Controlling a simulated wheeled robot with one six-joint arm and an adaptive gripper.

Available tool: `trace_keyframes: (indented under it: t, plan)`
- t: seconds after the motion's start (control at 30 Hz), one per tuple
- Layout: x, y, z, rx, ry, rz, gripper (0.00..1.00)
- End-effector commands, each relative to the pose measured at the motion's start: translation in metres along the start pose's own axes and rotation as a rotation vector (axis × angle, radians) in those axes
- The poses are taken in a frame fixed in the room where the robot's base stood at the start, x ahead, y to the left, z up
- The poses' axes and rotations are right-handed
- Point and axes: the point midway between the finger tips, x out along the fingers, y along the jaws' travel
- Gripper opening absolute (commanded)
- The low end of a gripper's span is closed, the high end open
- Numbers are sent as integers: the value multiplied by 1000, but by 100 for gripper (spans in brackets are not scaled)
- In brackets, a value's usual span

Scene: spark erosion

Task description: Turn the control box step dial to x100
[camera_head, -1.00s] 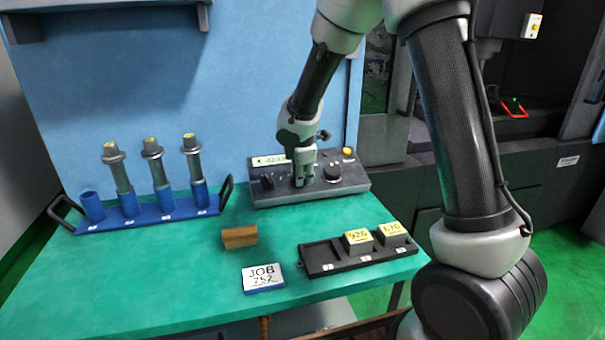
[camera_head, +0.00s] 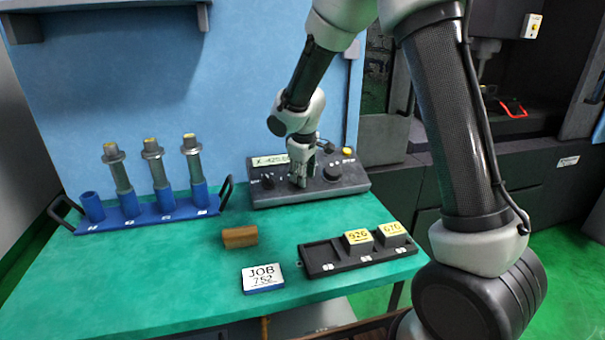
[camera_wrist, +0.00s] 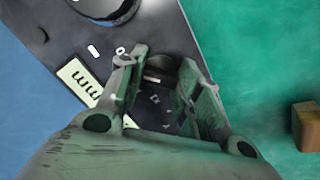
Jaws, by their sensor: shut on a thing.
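The control box (camera_head: 350,185) is a dark sloped panel at the back of the green table, with a lit display (camera_head: 270,161) at its upper left. My gripper (camera_head: 301,178) reaches down onto the middle of the panel. In the wrist view my gripper (camera_wrist: 168,115) has its two fingers around a dark round knob (camera_wrist: 165,70), the step dial, and is shut on it. The fingers hide much of the dial, and its pointer setting cannot be read. A larger round knob (camera_head: 332,172) stands to the right of my gripper, and a small knob (camera_head: 267,181) to the left.
A yellow button (camera_head: 347,153) is at the box's upper right. A blue rack (camera_head: 150,213) with several electrode holders stands left. A brown block (camera_head: 240,237), a JOB 752 card (camera_head: 262,278) and a black tray (camera_head: 320,258) with yellow-topped blocks lie in front.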

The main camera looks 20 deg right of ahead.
Motion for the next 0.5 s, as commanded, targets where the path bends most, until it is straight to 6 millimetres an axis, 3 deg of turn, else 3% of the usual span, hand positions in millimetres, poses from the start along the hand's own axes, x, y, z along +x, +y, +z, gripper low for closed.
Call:
trace_keyframes:
  t: [0.5]
  plan:
    - [0, 0, 0, 72, 0, -7, 10]
